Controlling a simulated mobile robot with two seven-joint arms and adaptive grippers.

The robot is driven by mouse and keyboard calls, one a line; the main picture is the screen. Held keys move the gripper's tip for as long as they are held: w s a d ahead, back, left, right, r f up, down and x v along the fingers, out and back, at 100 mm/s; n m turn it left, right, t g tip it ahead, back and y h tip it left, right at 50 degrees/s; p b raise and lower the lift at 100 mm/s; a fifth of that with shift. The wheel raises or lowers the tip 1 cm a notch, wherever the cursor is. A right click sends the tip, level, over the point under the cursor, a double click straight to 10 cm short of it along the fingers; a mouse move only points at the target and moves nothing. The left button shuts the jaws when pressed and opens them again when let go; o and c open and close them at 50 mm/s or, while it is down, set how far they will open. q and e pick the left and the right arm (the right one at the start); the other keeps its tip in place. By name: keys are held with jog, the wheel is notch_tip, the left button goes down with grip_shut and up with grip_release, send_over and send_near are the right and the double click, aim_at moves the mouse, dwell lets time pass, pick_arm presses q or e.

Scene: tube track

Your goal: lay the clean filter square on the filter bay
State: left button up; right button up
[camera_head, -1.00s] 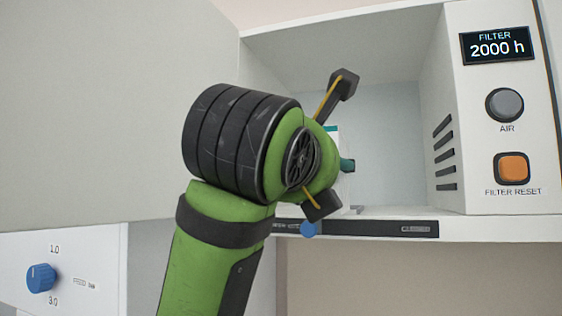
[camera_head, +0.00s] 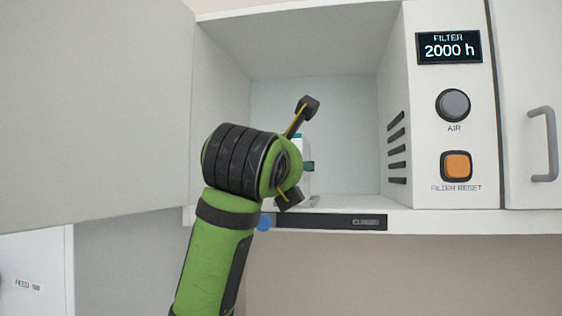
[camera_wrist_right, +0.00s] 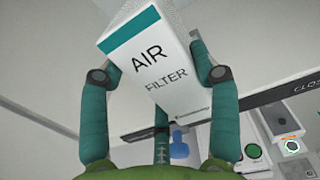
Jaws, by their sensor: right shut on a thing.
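My right gripper (camera_wrist_right: 160,72) has its teal fingers shut around a white box labelled AIR FILTER (camera_wrist_right: 155,72) with a teal band. In the head view my green right arm reaches up into an open white cabinet compartment (camera_head: 345,110). The box (camera_head: 303,183) shows partly behind my wrist there, near the compartment floor. I cannot tell whether it touches the floor. No separate clean filter square or marked filter bay can be made out. My left gripper is not in view.
The open door (camera_head: 95,120) fills the left. On the right, a panel carries a display reading 2000 h (camera_head: 449,47), an AIR knob (camera_head: 453,105) and an orange FILTER RESET button (camera_head: 457,166). A black strip (camera_head: 330,222) marked CLOSED runs below the opening. The compartment's right side looks empty.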

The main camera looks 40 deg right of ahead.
jog(key=shift+p+x, duration=0.8)
jog(key=shift+x, duration=1.6)
jog(key=shift+f+b, duration=0.3)
jog(key=shift+b, duration=0.15)
jog(key=o, duration=1.3)
jog(key=shift+o, duration=0.2)
jog(key=v, duration=1.2)
